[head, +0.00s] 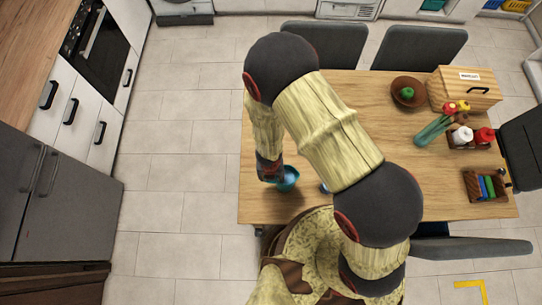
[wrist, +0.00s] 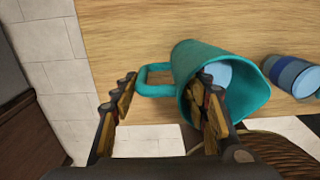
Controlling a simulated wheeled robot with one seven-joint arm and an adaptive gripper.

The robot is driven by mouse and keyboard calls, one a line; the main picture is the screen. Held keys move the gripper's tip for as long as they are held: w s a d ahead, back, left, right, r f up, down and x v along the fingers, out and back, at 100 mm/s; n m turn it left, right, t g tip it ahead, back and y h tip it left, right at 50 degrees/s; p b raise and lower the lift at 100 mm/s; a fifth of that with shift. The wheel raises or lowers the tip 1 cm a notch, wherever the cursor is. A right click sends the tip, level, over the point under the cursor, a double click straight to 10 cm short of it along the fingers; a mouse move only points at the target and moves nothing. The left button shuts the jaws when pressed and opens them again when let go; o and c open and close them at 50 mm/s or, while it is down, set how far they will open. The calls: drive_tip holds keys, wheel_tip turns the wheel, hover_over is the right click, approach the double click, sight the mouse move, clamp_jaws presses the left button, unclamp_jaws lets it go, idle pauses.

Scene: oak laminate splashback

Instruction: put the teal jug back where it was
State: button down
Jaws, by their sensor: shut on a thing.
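The teal jug (head: 289,181) is at the left part of the wooden table, partly covered by my gripper (head: 270,170). In the wrist view the jug (wrist: 183,62) shows its open mouth, pale blue inside, with its handle (wrist: 143,79) to the left. My gripper (wrist: 165,105) is shut on the jug: one finger is inside the mouth, the other outside on the handle side. I cannot tell whether the jug's base touches the table.
A blue banded cup (wrist: 292,76) stands right of the jug. The table (head: 262,115) is bare at its left; its left edge is close. At the right are a brown bowl (head: 409,92), a wooden box (head: 465,88), a teal vase (head: 433,131) and a condiment rack (head: 470,139).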

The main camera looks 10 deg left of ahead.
drive_tip(key=shift+f, duration=0.15)
drive_tip(key=c, duration=1)
unclamp_jaws()
wheel_tip(320, 180, up, 12)
drive_tip(key=p, duration=0.6)
drive_tip(key=shift+a, duration=0.1)
